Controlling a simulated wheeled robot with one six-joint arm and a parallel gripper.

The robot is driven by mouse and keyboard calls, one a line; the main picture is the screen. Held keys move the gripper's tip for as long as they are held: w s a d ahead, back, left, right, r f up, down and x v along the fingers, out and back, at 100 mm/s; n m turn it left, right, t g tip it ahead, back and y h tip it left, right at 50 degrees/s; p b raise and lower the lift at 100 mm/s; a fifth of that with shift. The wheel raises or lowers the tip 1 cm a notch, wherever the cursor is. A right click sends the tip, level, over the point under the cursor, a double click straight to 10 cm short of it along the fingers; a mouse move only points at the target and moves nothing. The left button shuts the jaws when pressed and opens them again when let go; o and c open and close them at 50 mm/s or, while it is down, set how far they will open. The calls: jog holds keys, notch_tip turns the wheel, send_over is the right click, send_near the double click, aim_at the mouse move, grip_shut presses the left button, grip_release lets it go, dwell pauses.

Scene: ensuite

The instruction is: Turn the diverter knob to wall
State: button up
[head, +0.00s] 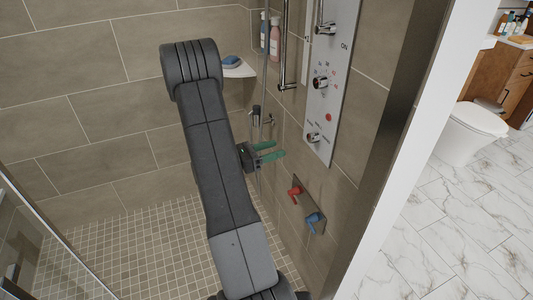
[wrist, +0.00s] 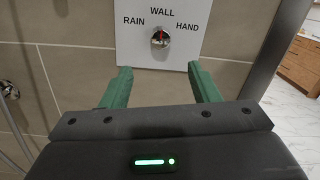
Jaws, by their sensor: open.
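The diverter knob (wrist: 160,39) is a round metal knob low on the white shower panel (wrist: 190,50). RAIN, WALL and HAND are printed around it. Its small red mark appears to point up, roughly at WALL. In the head view it is the lowest knob (head: 314,138) on the panel. My gripper (wrist: 160,68) has green fingers, open and empty, spread to either side below the knob and apart from it. In the head view my gripper (head: 279,150) is to the left of the panel's lower end.
Higher on the panel are a middle knob (head: 320,83) and an upper knob (head: 326,29). Red (head: 295,193) and blue (head: 313,218) valve handles stick out below. A hand shower (head: 256,115) hangs left of the panel. A corner shelf (head: 238,69) holds a blue item.

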aim_at(309, 139)
jog(key=shift+v, duration=0.9)
jog(key=shift+d, duration=0.1)
jog(key=p+x, duration=0.2)
jog(key=x, duration=1.1)
jog(key=shift+w+d+r, duration=0.1)
jog(key=shift+w+d, duration=0.05)
jog(key=shift+d, duration=0.2)
